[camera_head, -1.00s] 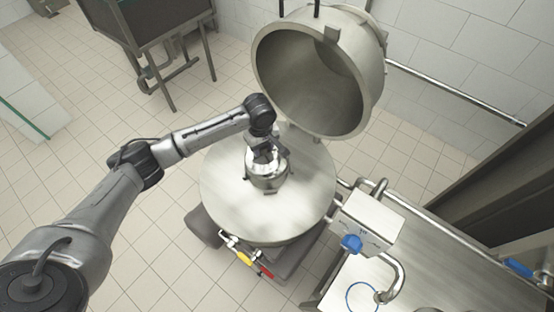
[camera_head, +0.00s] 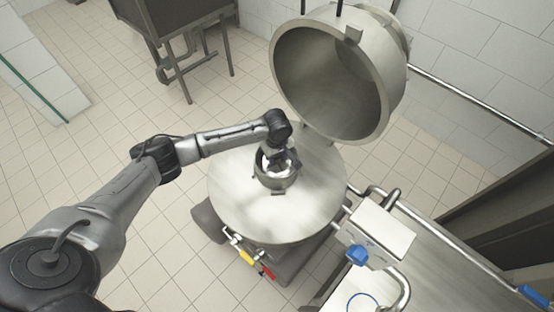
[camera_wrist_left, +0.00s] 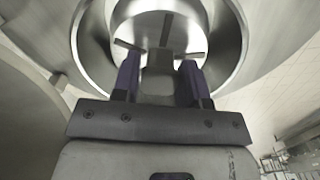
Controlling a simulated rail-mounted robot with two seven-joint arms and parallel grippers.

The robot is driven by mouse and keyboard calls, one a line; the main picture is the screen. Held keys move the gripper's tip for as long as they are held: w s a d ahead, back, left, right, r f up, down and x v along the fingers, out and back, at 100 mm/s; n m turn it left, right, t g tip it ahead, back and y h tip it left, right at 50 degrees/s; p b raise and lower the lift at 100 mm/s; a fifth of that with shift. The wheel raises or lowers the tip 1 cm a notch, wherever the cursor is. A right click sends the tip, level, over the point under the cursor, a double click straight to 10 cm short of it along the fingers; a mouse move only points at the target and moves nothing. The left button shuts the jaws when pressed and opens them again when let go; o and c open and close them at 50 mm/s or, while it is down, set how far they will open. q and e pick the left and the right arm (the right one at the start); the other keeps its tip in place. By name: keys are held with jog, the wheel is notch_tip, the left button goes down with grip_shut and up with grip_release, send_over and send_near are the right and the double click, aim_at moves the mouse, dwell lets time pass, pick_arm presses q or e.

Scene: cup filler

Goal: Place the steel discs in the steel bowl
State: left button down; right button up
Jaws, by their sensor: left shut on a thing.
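A small round steel container (camera_head: 277,181) with an open top sits near the middle of a wide round steel top (camera_head: 245,212). My left gripper (camera_head: 278,160) points down into its mouth from above. In the left wrist view the two dark purple fingers of the left gripper (camera_wrist_left: 160,76) are shut on a grey steel piece (camera_wrist_left: 158,84). Dark spokes spread from that piece over a bright round surface inside a steel ring (camera_wrist_left: 92,45). I cannot tell whether the held piece is one of the discs. My right gripper is not in view.
A large steel dome (camera_head: 330,85) with a hollow inside stands tilted open behind the round top. A steel bench with a blue-knobbed control box (camera_head: 383,235) and pipes is at the lower right. A dark steel stand (camera_head: 170,20) is at the back left. Tiled floor is free on the left.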

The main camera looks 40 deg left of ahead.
pick_arm(q)
notch_tip(320, 180, down, 2)
jog(key=shift+f, duration=0.1)
dwell(0.4)
jog(key=c, duration=0.7)
grip_release()
jog(key=shift+f, duration=0.2)
jog(key=shift+o, duration=0.2)
jog(key=shift+r, duration=0.1)
